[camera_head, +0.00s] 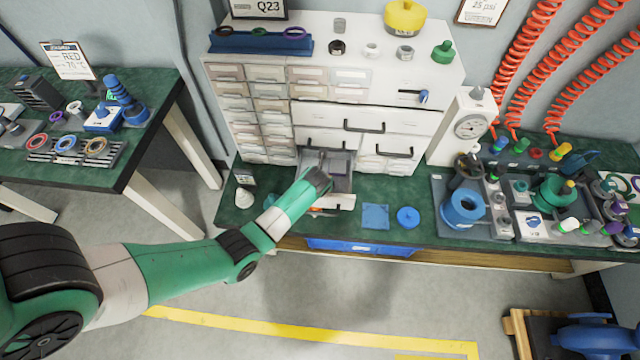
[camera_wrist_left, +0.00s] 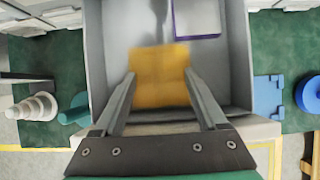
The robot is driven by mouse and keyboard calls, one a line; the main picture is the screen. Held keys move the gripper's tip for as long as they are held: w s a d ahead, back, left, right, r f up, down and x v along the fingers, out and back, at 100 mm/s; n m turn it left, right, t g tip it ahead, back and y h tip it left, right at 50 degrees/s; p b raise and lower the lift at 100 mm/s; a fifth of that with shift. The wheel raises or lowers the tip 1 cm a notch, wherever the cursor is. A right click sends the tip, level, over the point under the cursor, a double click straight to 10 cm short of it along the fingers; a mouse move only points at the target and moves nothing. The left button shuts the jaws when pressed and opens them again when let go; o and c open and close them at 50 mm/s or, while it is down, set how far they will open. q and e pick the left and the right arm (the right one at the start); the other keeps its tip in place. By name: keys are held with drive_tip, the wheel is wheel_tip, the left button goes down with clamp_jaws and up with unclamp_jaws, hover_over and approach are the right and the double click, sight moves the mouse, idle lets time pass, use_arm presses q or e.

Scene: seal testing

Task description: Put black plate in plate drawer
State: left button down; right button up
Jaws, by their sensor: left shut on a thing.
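An open grey drawer (camera_head: 342,183) sticks out of the white cabinet; its inside also fills the middle of the left wrist view (camera_wrist_left: 238,60). My left gripper (camera_wrist_left: 160,84) is over this drawer, its fingers closed on the two sides of a yellow-orange plate (camera_wrist_left: 160,72). In the head view my wrist hides most of the gripper and the plate. A flat piece with a purple edge (camera_wrist_left: 197,20) lies in the drawer, beyond the yellow-orange plate. I cannot make out a black plate in either view. My right gripper is not in view.
A blue square plate (camera_head: 376,216) and a blue round part (camera_head: 408,217) lie on the green bench to the right of the drawer.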

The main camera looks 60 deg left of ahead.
use_arm(q)
unclamp_jaws()
drive_tip(key=shift+f, duration=0.1)
drive_tip(key=shift+r, duration=0.25)
drive_tip(key=p+v, duration=0.7)
drive_tip(key=v, duration=0.4)
drive_tip(key=shift+d+r, duration=0.2)
drive_tip(key=shift+r, duration=0.1)
drive_tip(key=shift+s, duration=0.15)
